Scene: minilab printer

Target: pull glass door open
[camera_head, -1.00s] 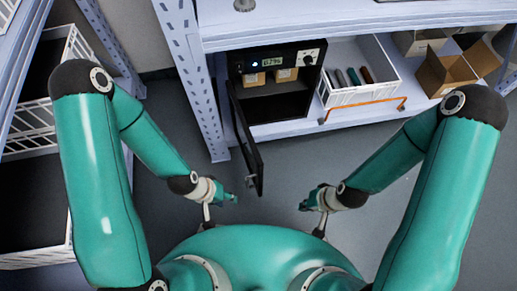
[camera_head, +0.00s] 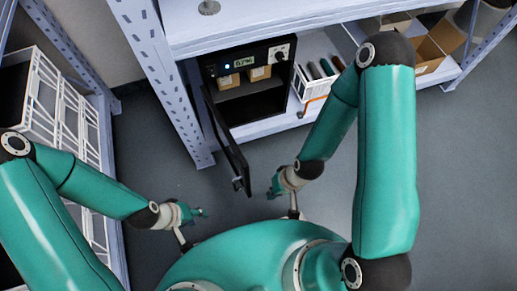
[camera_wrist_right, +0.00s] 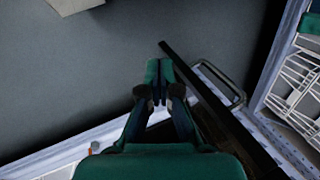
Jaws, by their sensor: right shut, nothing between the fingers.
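The glass door (camera_head: 229,143) is dark-framed and stands swung out from the left side of the black printer cabinet (camera_head: 246,84), whose inside shows. The door also appears edge-on as a dark bar in the right wrist view (camera_wrist_right: 205,90), with a metal handle (camera_wrist_right: 232,88) on its right side. My right gripper (camera_head: 273,188) is shut and empty, just right of the door's free end. In the right wrist view its fingertips (camera_wrist_right: 158,72) are left of the door, on the side away from the handle. My left gripper (camera_head: 200,212) is in free space left of the door; its jaws are too small to judge.
The cabinet stands on a shelf rack, whose perforated post (camera_head: 160,85) is left of the door. A white bin (camera_head: 318,75) and cardboard boxes (camera_head: 435,45) are to the right. White crates (camera_head: 55,110) stand at left. The grey floor around the door is clear.

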